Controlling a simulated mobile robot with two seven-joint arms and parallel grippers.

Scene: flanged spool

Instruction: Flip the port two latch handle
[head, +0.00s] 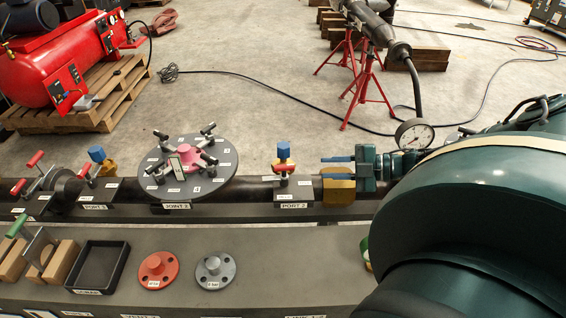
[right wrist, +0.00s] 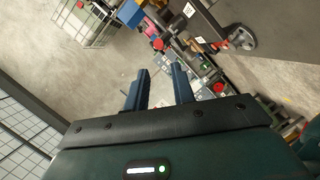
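The port two fitting stands on the dark rail by its "PORT 2" label (head: 293,205). It has a blue cap (head: 284,149) on top and a red latch handle (head: 284,167) below. My right gripper (head: 323,159) is in the head view just right of this fitting, its fingers pointing left towards it and apart from the handle. In the right wrist view its two dark blue fingers (right wrist: 160,85) are apart with nothing between them. I cannot tell for sure which fitting the wrist view shows. My left gripper is not in view.
A round grey plate (head: 222,186) with several handles and a pink hub sits left of port two. The bench in front holds a black tray (head: 99,265), a red flange (head: 158,269) and a grey flange (head: 215,273). A gauge (head: 413,133) stands at right.

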